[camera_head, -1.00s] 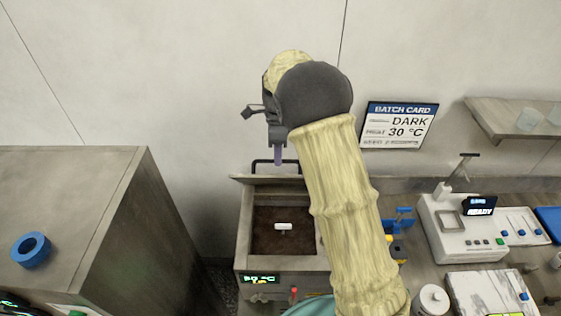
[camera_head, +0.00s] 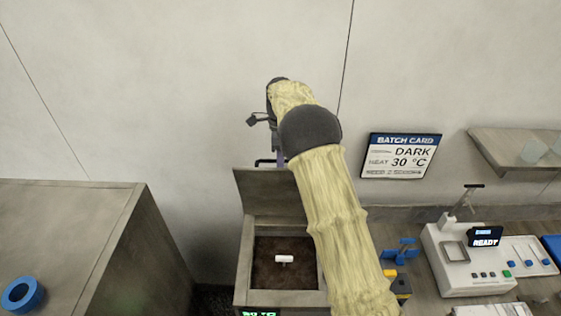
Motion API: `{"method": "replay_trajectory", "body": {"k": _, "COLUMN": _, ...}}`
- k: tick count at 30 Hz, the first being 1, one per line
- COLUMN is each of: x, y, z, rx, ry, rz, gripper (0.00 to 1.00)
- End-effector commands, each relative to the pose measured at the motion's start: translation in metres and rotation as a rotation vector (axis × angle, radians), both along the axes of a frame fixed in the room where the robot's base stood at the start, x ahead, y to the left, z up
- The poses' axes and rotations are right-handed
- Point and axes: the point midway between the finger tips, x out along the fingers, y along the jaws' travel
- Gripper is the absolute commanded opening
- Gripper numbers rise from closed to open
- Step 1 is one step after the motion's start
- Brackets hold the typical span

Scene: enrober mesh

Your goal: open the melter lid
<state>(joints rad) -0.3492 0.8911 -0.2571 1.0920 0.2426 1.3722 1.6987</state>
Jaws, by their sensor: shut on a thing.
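The melter (camera_head: 235,262) is a grey box below the middle of the head view, with dark brown contents and a small white piece in its well. Its lid (camera_head: 262,192) stands raised at the back edge, with its inner face towards me. The dark blue lid handle (camera_head: 264,163) shows at the lid's top edge, partly hidden. My gripper (camera_head: 280,155) is at this handle and shut on it. My wrist and forearm hide most of the gripper and the lid's right side.
A grey cabinet (camera_head: 95,215) with a blue ring (camera_head: 22,294) stands at the left. A white device (camera_head: 465,262) and a blue-and-yellow item (camera_head: 400,252) are on the bench at the right. A shelf (camera_head: 510,160) and a batch card (camera_head: 401,156) are on the wall.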

Motion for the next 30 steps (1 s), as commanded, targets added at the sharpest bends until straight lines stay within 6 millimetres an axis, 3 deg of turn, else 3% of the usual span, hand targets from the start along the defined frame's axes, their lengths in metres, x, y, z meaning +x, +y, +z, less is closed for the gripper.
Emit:
{"method": "replay_trajectory", "body": {"k": 1, "x": -0.001, "y": -0.001, "z": -0.008, "rx": -0.003, "ry": 0.008, "rz": 0.002, "gripper": 0.0}}
{"method": "replay_trajectory", "body": {"k": 5, "x": -0.001, "y": 0.0, "z": -0.009, "rx": -0.003, "ry": 0.009, "rz": 0.003, "gripper": 0.0}}
{"method": "replay_trajectory", "body": {"k": 6, "x": -0.001, "y": 0.0, "z": -0.009, "rx": -0.003, "ry": 0.009, "rz": 0.003, "gripper": 0.14}}
{"method": "replay_trajectory", "body": {"k": 9, "x": -0.002, "y": 0.001, "z": -0.008, "rx": -0.003, "ry": 0.009, "rz": 0.004, "gripper": 0.33}}
{"method": "replay_trajectory", "body": {"k": 22, "x": 0.001, "y": 0.0, "z": 0.001, "rx": -0.001, "ry": 0.004, "rz": -0.001, "gripper": 0.33}}
{"method": "replay_trajectory", "body": {"k": 30, "x": 0.008, "y": 0.0, "z": 0.033, "rx": -0.001, "ry": 0.003, "rz": 0.001, "gripper": 0.33}}
